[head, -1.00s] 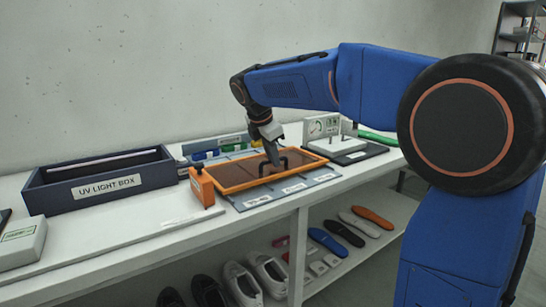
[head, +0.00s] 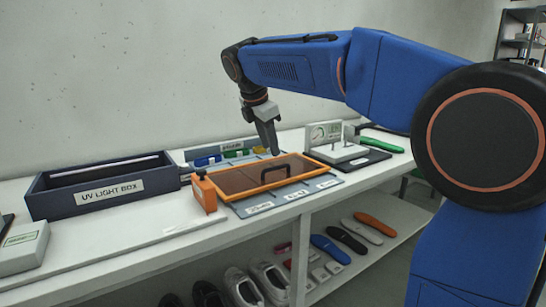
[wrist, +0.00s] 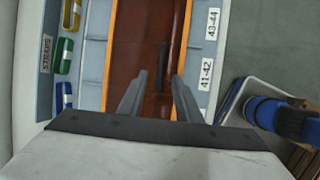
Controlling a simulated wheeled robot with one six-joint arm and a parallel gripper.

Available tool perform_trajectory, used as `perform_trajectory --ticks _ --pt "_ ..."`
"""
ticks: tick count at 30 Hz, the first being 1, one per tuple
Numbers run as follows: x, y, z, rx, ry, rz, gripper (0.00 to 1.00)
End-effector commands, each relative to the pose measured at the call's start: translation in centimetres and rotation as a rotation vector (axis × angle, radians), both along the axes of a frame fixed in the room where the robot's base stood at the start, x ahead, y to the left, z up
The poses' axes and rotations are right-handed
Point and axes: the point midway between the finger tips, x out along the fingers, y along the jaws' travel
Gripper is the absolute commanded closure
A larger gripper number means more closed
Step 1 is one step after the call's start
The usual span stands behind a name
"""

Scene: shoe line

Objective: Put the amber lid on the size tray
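The amber lid (head: 240,180) is a brown see-through panel with an orange frame and a black handle (head: 272,175). It lies on the grey-blue size tray (head: 279,203), whose labelled front edge shows beside it. The lid also fills the middle of the wrist view (wrist: 130,50), with the tray on both sides. I cannot tell whether the lid's far edge is fully seated.
An orange block (head: 204,194) stands at the lid's left end. A dark UV light box (head: 110,190) is further left. Behind the tray is a straps holder (head: 235,147) with coloured rolls. A gauge stand (head: 325,135) on a black base stands to the right. Shoes and insoles lie below.

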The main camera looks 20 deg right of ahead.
Motion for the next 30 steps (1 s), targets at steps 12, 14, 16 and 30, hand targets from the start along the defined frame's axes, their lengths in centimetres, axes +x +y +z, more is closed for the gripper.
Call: perform_trajectory --ticks 12,14,16,30 --pt "-2.2 2.3 6.7 0.0 -0.002 0.002 0.69" --pt "-2.3 2.5 7.3 0.0 -0.001 0.0 0.69" --pt "-2.5 2.6 7.7 0.0 0.0 0.001 0.69" --pt "-3.5 2.0 7.7 0.02 -0.012 -0.035 0.69"
